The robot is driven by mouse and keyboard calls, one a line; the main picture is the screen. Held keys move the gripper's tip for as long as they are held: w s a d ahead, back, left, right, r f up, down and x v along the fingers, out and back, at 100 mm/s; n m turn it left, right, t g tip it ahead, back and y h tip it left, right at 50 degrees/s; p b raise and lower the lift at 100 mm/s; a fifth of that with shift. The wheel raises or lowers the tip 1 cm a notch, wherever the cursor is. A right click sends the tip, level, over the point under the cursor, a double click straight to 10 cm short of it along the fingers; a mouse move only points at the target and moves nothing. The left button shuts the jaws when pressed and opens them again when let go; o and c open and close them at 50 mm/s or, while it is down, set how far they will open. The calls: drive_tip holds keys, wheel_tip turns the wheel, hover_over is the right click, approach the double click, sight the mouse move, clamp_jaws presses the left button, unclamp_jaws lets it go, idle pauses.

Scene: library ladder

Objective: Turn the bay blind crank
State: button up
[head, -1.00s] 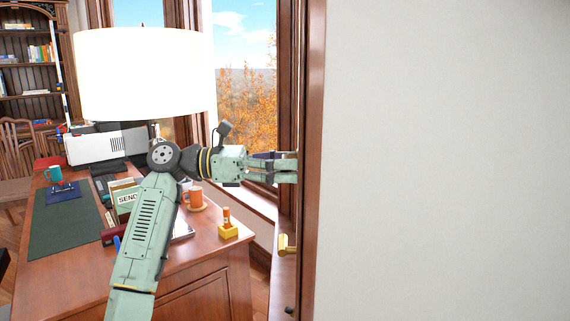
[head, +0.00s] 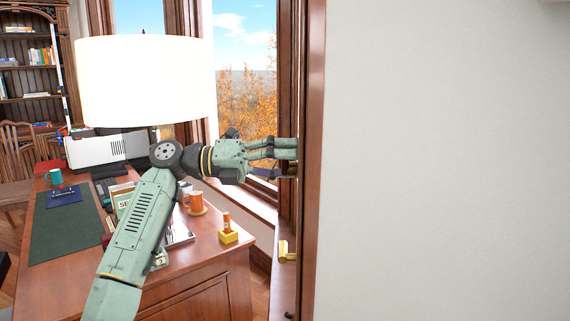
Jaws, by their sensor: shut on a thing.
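My gripper (head: 291,154) reaches right in the head view, to the dark wood window post beside the white wall. Its fingers are shut, and their tips end at the post's edge, where they are partly hidden. The bay blind crank in their grip is almost wholly hidden there by the fingers and the post, so its angle cannot be read.
A brass handle (head: 286,251) sits lower on the woodwork, apart from my gripper. The white wall (head: 445,160) fills the right.

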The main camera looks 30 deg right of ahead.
drive_tip(key=n, duration=0.3)
drive_tip(key=shift+w+d+r+n, duration=0.15)
drive_tip(key=shift+w+r+n, duration=0.05)
drive_tip(key=shift+w+n, duration=0.1)
drive_tip(key=shift+w+d+n, duration=0.1)
drive_tip(key=shift+w+n, duration=0.05)
drive_tip(key=shift+n, duration=0.75)
drive_tip(key=shift+w+d+n, duration=0.1)
drive_tip(key=shift+w+n, duration=0.05)
drive_tip(key=shift+n, duration=0.75)
drive_tip(key=o, duration=1.1)
drive_tip(key=shift+o, duration=0.2)
drive_tip(key=v, duration=1.2)
